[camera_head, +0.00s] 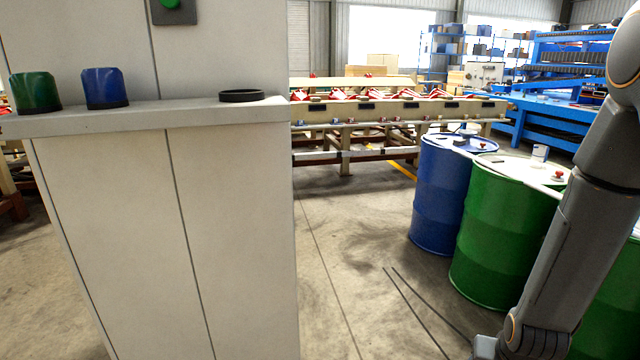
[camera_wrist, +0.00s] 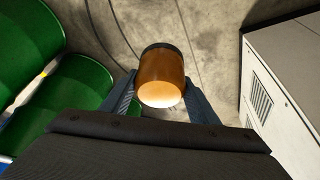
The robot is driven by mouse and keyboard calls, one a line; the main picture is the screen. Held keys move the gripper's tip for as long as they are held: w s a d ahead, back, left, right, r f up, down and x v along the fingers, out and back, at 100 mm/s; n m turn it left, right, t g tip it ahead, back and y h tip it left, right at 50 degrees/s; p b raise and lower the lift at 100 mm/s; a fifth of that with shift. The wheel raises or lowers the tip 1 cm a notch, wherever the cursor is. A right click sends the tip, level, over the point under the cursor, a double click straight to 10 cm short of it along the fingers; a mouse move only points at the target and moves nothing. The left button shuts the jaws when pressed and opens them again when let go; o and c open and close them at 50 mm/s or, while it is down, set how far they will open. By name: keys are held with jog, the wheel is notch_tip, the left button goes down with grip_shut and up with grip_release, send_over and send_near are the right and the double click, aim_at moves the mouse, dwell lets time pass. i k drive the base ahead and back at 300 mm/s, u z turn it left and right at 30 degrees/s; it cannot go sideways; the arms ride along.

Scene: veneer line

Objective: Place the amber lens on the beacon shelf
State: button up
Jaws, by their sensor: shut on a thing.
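The amber lens (camera_wrist: 162,80) is a short orange-brown cylinder with a dark rim at its far end. My gripper (camera_wrist: 161,97) is shut on it, with one blue-grey finger on each side, as the wrist view shows. The beacon shelf (camera_head: 150,119) is the light grey ledge on the cabinet at the left of the head view. A green lens (camera_head: 35,92) and a blue lens (camera_head: 104,88) stand on it. A black ring (camera_head: 241,96) lies near the shelf's right end with nothing on it. My gripper and the amber lens are out of the head view.
The grey cabinet (camera_head: 230,220) under the shelf fills the left. A blue drum (camera_head: 437,205) and a green drum (camera_head: 500,225) stand at the right near my arm. Bare concrete floor lies between cabinet and drums. A conveyor (camera_head: 400,110) runs behind.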

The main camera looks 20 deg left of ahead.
aim_at(176, 103)
jog(key=u, duration=1.65)
